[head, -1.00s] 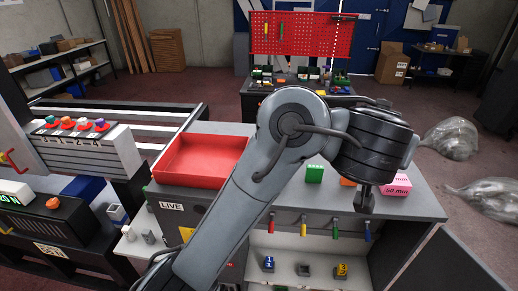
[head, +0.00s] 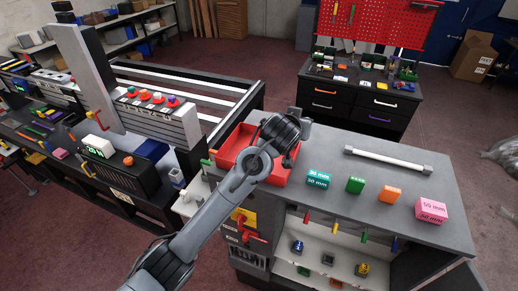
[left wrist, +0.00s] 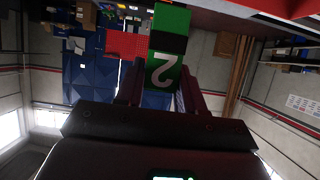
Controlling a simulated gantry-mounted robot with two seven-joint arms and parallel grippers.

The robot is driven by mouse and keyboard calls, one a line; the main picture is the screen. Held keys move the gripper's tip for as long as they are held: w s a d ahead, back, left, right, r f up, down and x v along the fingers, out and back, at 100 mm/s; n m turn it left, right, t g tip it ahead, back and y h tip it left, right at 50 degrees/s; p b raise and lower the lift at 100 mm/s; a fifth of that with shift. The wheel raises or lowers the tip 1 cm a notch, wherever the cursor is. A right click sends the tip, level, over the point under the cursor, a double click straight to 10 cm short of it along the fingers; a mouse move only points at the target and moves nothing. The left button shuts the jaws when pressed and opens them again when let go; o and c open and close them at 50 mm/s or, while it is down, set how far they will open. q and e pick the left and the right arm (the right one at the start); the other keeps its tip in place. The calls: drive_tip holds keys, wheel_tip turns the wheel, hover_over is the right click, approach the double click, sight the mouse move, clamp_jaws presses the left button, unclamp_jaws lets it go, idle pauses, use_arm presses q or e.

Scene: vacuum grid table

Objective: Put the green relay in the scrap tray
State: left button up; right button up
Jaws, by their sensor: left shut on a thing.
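My left gripper (left wrist: 160,88) is shut on a green relay (left wrist: 172,22), a green block with a black band and a white 2, in the left wrist view. A red tray (head: 226,158), open at the top, stands at the left end of the grey bench. In the head view my left arm reaches across this tray, and its wrist is over the tray's right part. My gripper's fingers and the relay are hidden behind the arm there. A red edge (left wrist: 290,8) shows at the top right of the wrist view. My right gripper is not in view.
On the bench stand a teal block (head: 318,180), a green block (head: 355,185), an orange block (head: 390,194) and a pink block (head: 431,209). A white bar (head: 388,160) lies behind them. Coloured handles hang along the front edge. A machine (head: 160,120) stands left.

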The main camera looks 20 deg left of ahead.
use_arm(q)
drive_tip(key=shift+s+a+f+p, duration=0.4)
drive_tip(key=shift+a+f+p, duration=0.5)
drive_tip(key=shift+a+f, duration=0.85)
drive_tip(key=shift+s+a+f+p, duration=0.4)
drive_tip(key=shift+a+f+p, duration=0.55)
drive_tip(key=shift+a+f, duration=0.85)
drive_tip(key=shift+s+a+f+p, duration=0.4)
drive_tip(key=shift+a+f+p, duration=0.7)
drive_tip(key=shift+a, duration=1.1)
drive_tip(key=shift+f, duration=0.8)
drive_tip(key=shift+f, duration=0.1)
drive_tip(key=shift+f, duration=0.15)
drive_tip(key=o, duration=1)
drive_tip(key=shift+o, duration=0.2)
